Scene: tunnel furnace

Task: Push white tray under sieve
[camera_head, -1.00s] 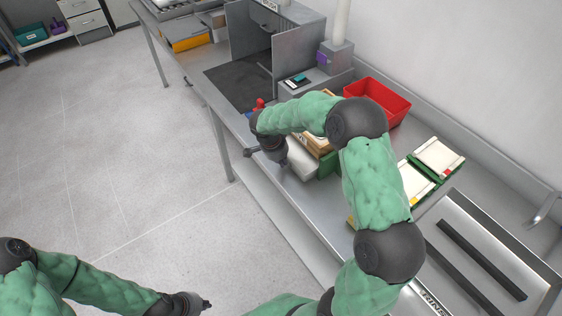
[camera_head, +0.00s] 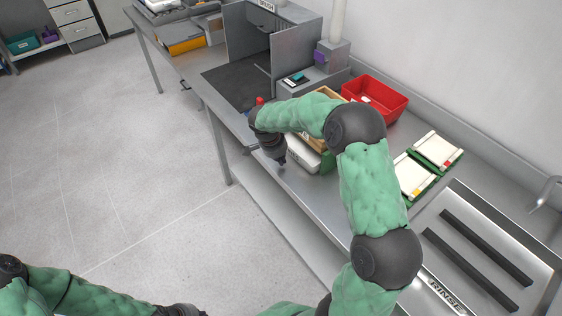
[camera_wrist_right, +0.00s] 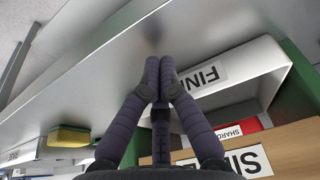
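The white tray (camera_head: 303,155) lies on the steel bench, its labelled front facing the bench edge. The right wrist view shows its hollow inside and wall (camera_wrist_right: 255,65). The sieve (camera_head: 316,143), a wooden frame, sits behind and above the tray on a green stand (camera_head: 328,161); its labelled wooden side shows in the right wrist view (camera_wrist_right: 290,150). My right gripper (camera_head: 281,161) is shut, fingertips together at the tray's front (camera_wrist_right: 165,62); I cannot tell whether they touch it. My left gripper (camera_head: 182,311) is at the bottom edge, away from the bench, partly cut off.
A red bin (camera_head: 388,106) stands behind the sieve. Two white-and-green trays (camera_head: 437,150) lie to the right, before a sink with black bars (camera_head: 470,268). A grey brush enclosure (camera_head: 247,42) stands at the left. A yellow sponge (camera_wrist_right: 70,136) shows in the right wrist view.

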